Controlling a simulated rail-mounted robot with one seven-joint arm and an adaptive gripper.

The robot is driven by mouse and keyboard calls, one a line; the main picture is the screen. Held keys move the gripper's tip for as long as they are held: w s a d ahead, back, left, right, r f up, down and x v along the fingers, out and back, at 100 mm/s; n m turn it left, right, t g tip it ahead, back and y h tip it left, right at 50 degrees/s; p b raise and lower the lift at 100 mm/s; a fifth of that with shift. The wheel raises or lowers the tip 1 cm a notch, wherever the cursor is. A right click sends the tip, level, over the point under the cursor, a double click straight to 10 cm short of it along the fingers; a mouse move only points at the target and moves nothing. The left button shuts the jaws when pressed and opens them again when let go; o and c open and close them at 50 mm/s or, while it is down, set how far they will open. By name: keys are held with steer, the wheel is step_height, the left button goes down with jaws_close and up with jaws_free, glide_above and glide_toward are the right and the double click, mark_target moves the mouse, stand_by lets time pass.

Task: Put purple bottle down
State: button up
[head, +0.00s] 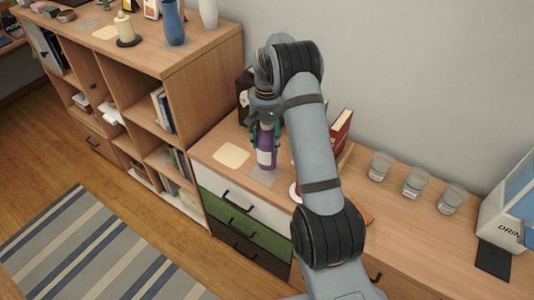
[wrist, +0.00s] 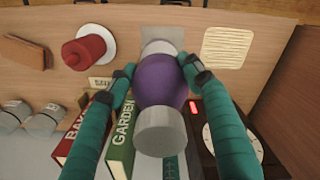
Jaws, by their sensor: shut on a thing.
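The purple bottle (head: 265,151) is upright in my gripper (head: 264,130), with a white label band facing the head camera. In the wrist view the bottle (wrist: 160,80) is seen from its grey cap end, with the teal fingers of my gripper (wrist: 156,70) closed on either side of its body. The bottle's base is over or at the edge of a grey square (head: 262,177) on the wooden cabinet top (head: 213,143). That square also shows beyond the base in the wrist view (wrist: 170,33). I cannot tell whether the base touches the surface.
A cream square (wrist: 228,47) lies beside the grey one. A red candle on a white dish (wrist: 90,47) stands on the other side. Books (wrist: 123,135) and a black device with a dial (wrist: 205,140) are close behind. Several glasses (head: 380,165) stand to the right.

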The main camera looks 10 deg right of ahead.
mark_target(267, 123)
steer(key=shift+w+f+p, duration=0.1)
steer(key=shift+f+p, duration=0.4)
steer(key=shift+f, duration=1.9)
steer(key=shift+f, duration=0.2)
steer(key=o, duration=1.7)
steer(key=shift+c, duration=0.2)
step_height(267, 123, up, 12)
steer(key=shift+r+b, duration=0.25)
steer(key=shift+b, duration=0.4)
steer(key=shift+f, duration=0.1)
